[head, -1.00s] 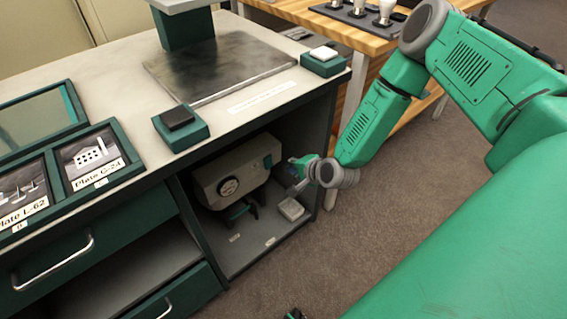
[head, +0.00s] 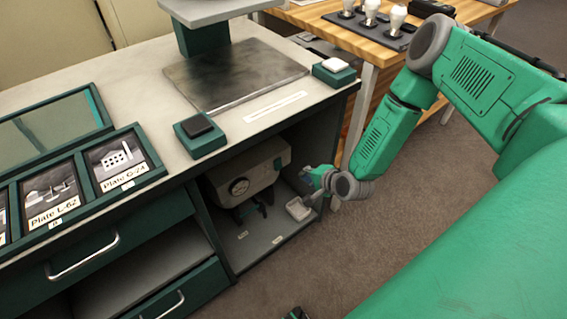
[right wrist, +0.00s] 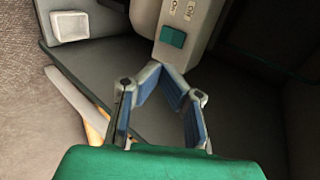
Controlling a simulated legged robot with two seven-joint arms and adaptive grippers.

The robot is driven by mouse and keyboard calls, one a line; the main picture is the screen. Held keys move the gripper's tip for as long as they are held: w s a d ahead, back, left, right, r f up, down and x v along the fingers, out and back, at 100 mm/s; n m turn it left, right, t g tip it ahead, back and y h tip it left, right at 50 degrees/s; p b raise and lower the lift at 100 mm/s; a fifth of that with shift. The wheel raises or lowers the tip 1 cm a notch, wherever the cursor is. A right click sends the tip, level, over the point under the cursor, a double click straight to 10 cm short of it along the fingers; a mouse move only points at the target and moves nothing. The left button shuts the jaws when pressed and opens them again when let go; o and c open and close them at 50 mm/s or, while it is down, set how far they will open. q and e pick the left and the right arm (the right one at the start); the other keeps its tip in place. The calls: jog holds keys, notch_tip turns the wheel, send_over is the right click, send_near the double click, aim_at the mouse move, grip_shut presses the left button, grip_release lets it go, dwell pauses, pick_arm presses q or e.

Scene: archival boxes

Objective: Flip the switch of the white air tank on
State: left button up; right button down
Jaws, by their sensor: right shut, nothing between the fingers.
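The white air tank (head: 250,176) sits on dark legs inside the open bay under the counter, its round gauge facing out. A green switch (right wrist: 173,38) shows on its end in the right wrist view, beside two small labels, one reading "On". The switch also shows in the head view (head: 278,163). My right gripper (head: 309,179) is at the bay's right opening, beside the tank's switch end. In the right wrist view its blue-padded fingers (right wrist: 162,70) meet at the tips, empty, just below the switch. I cannot tell whether they touch the tank.
The counter edge and bay walls hem in the tank. A black-topped block (head: 200,134) and a white-topped block (head: 334,71) stand on the counter. Carpet is free at right.

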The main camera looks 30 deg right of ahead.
jog(key=b, duration=0.6)
send_near(279, 169)
jog(key=x, duration=0.7)
jog(key=shift+w+f, duration=0.15)
jog(key=shift+w, duration=0.2)
